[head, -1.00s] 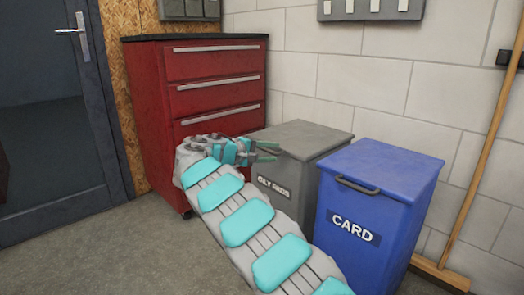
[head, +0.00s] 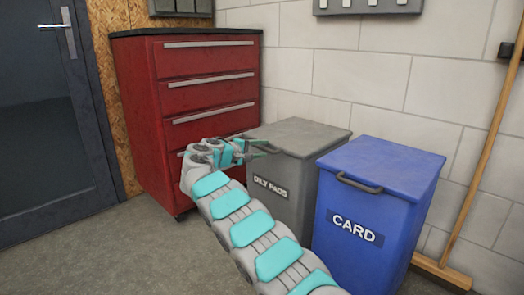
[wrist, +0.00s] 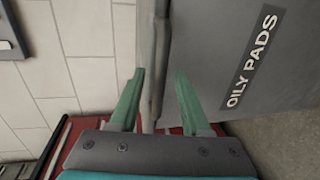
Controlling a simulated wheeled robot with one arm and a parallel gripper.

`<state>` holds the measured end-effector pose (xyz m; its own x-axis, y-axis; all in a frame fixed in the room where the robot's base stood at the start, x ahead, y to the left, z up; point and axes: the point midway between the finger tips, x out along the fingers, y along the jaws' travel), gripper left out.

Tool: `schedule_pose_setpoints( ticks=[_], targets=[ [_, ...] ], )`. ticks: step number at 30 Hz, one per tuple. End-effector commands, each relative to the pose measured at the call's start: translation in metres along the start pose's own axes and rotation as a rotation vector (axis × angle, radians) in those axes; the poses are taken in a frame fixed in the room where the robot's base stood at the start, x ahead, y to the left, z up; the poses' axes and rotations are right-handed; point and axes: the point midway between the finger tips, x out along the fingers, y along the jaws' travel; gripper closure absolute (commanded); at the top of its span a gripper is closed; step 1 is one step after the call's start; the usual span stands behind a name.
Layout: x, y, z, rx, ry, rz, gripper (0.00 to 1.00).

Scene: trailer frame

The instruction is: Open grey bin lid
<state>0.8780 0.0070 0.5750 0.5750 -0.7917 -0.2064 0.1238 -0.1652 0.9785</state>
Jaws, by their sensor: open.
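The grey bin (head: 298,198) labelled OILY PADS stands between the red cabinet and the blue bin, with its grey lid (head: 302,135) down. My gripper (head: 263,148) is at the front upper edge of this bin, near the lid. In the wrist view its two green fingers (wrist: 160,82) are open, one on each side of a dark bar (wrist: 157,75) along the lid's edge, which looks like the handle. I cannot tell whether either finger touches it. The bin's front (wrist: 225,60) fills the right of that view.
The blue CARD bin (head: 375,205) stands close on the right with its lid shut. The red drawer cabinet (head: 185,110) stands close on the left, behind my arm. A broom (head: 480,160) leans on the wall at far right. The floor (head: 90,250) in front is clear.

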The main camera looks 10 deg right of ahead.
Motion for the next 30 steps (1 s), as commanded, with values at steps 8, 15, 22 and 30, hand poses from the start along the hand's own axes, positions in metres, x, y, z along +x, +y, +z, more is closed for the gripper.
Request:
schedule_pose_setpoints(
  ticks=[8,15,22,30],
  targets=[
    [0.0067,0.0000,0.0003,0.000,-0.001,0.000,0.53],
    [0.0065,0.0000,0.0002,0.001,0.000,0.000,0.75],
    [0.0064,-0.0002,0.0001,0.001,0.000,-0.001,1.00],
    [0.0064,-0.0005,0.0001,0.000,0.000,-0.001,1.00]
  ],
)
